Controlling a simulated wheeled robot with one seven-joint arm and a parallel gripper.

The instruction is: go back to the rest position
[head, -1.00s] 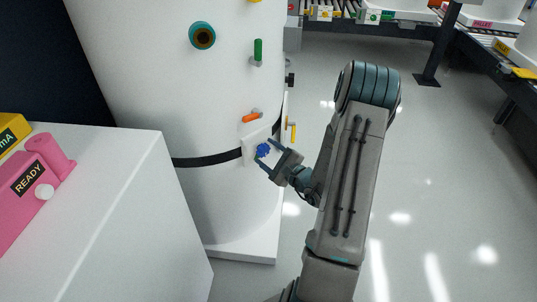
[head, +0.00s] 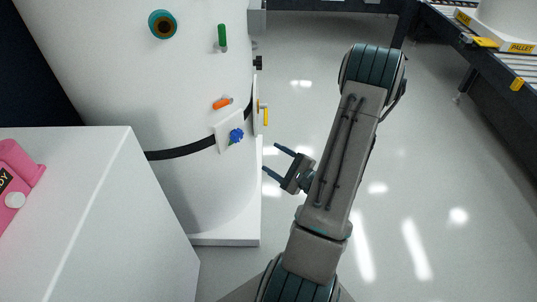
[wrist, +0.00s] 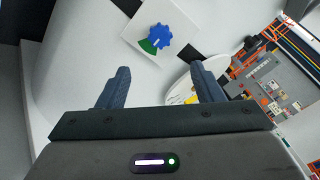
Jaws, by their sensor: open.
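My gripper (head: 273,161) is open and empty in the head view, in free air to the right of the white tank (head: 205,195). Its two fingers point left toward the tank, with a clear gap between them and the tank wall. The blue knob (head: 236,135) sits on a white plate on the tank, apart from the fingers. In the wrist view the blue knob (wrist: 159,36) is beyond the open fingers (wrist: 160,88), with a green sector beside it on the plate.
The tank carries an orange handle (head: 222,103), a green handle (head: 222,38) and a yellow handle (head: 265,115). A white cabinet (head: 110,220) with a pink device (head: 18,175) stands at the left. A conveyor (head: 490,50) is at the upper right. The floor (head: 420,170) right of my arm is clear.

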